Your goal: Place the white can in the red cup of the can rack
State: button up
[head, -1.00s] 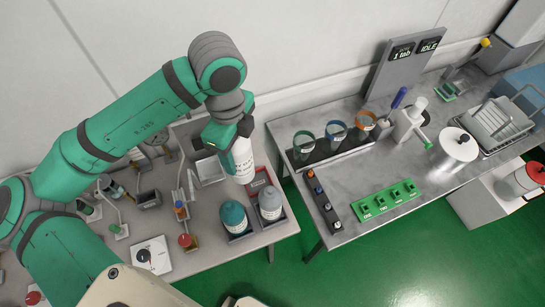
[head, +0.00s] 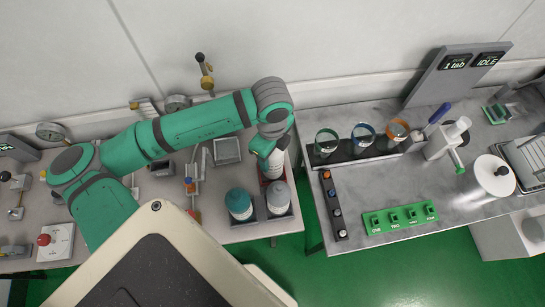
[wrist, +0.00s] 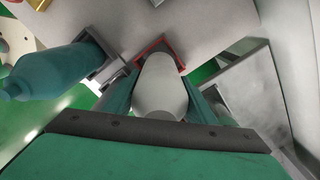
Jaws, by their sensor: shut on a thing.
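My gripper (head: 272,146) is shut on the white can (head: 275,165) and holds it over the back right of the can rack. In the wrist view, the can (wrist: 160,85) sits between the two fingers. The red cup (wrist: 153,48) is a square frame, and the can's far end overlaps it. I cannot tell whether the can's base is inside the cup or above it. In the head view, only a strip of the red cup (head: 264,182) shows beside the can. A teal bottle (head: 239,204) and a grey bottle (head: 279,197) stand in neighbouring rack cups.
The teal bottle also shows close by in the wrist view (wrist: 50,70). A square grey tray (head: 227,150) lies left of the can. To the right, across a gap, a metal table (head: 400,195) bears coloured-rim beakers (head: 363,136) and a green strip (head: 400,218).

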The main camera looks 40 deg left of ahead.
notch_tip(320, 180, down, 2)
jog(key=shift+w+f, duration=0.1)
jog(key=shift+s+a, duration=0.1)
jog(key=shift+s, duration=0.1)
jog(key=shift+f, duration=0.25)
jog(key=o, duration=1.3)
jog(key=shift+r, duration=0.1)
notch_tip(320, 180, up, 12)
jog(key=shift+w+r, duration=0.1)
